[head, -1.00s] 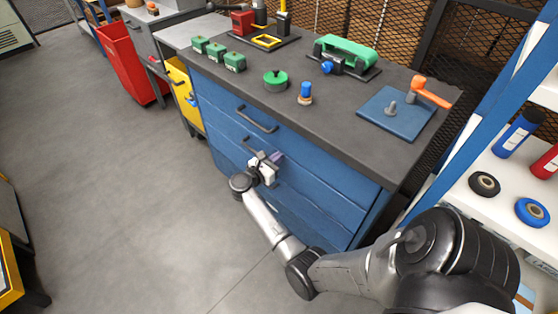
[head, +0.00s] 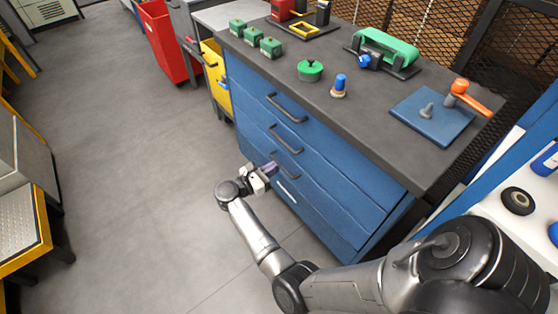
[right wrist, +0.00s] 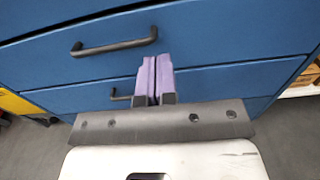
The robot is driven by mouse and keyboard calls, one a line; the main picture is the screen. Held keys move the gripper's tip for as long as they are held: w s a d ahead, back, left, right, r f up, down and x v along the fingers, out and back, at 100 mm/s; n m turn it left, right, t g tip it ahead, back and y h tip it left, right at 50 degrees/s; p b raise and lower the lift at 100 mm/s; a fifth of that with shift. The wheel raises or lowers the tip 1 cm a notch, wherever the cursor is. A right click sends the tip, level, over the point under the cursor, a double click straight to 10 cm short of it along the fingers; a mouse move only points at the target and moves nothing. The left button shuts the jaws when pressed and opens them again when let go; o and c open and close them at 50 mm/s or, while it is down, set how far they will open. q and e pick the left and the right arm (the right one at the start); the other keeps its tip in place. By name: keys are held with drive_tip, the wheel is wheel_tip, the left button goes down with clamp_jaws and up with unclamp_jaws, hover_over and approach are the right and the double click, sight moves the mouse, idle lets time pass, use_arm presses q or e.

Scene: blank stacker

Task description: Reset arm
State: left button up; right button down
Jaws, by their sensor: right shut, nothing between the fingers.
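My right gripper (head: 268,172) is in front of the blue drawer cabinet (head: 330,185), low by its left part. In the right wrist view, its two purple fingers (right wrist: 155,78) are together with nothing between them, in front of the drawer fronts. One black drawer handle (right wrist: 115,45) shows above and left of the fingers, and another is partly hidden beside them. The drawers look shut. My left gripper is not in view.
The dark worktop (head: 370,118) carries green blocks (head: 270,47), a green round part (head: 310,70), a blue-topped part (head: 339,84), a green-belted machine (head: 385,47) and a blue plate with an orange lever (head: 430,118). White shelving stands right.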

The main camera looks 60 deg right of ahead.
drive_tip(key=shift+w+a, duration=0.15)
drive_tip(key=shift+a, duration=0.2)
